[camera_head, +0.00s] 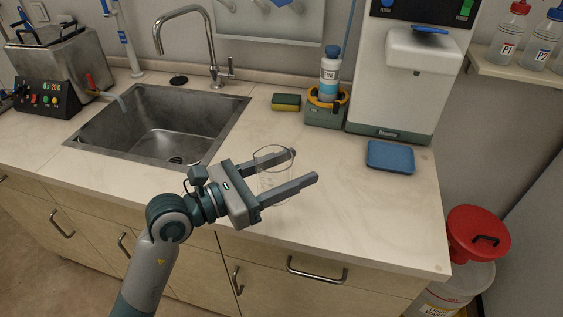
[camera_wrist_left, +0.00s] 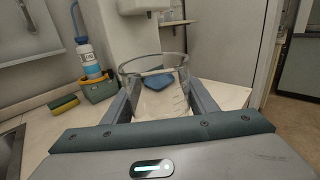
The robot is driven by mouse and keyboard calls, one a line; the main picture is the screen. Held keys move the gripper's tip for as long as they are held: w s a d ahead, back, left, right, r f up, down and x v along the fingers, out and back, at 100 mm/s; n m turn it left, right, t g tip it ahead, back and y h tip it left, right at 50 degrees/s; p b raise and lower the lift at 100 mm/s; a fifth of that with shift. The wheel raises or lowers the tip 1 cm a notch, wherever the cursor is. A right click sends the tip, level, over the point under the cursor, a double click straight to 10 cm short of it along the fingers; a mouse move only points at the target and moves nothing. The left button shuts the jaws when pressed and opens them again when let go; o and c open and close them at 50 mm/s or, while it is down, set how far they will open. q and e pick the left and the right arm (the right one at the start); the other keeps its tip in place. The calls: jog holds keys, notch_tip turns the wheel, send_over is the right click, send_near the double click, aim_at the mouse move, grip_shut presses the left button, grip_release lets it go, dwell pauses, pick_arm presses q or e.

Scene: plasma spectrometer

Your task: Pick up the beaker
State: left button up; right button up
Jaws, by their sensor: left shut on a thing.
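A clear glass beaker (camera_head: 272,168) is upright between the fingers of my left gripper (camera_head: 305,166), over the counter near its front edge. The gripper is shut on the beaker, with one finger on each side of it. In the left wrist view the beaker (camera_wrist_left: 157,90) stands between the two fingers, with its rim above them. I cannot tell whether its base touches the counter (camera_head: 375,215). My right gripper is not in view.
A sink (camera_head: 160,120) with a faucet (camera_head: 210,45) lies to the left. A blue pad (camera_head: 390,157), a white dispenser (camera_head: 412,95), a green holder with a bottle (camera_head: 329,75) and a sponge (camera_head: 286,102) are behind. A red-lidded bin (camera_head: 478,235) stands right of the counter.

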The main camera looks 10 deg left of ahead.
aim_at(290, 175)
pick_arm(q)
jog(key=shift+s+d+r, duration=0.75)
jog(key=shift+s+r, duration=0.05)
jog(key=shift+s, duration=0.25)
dwell(0.5)
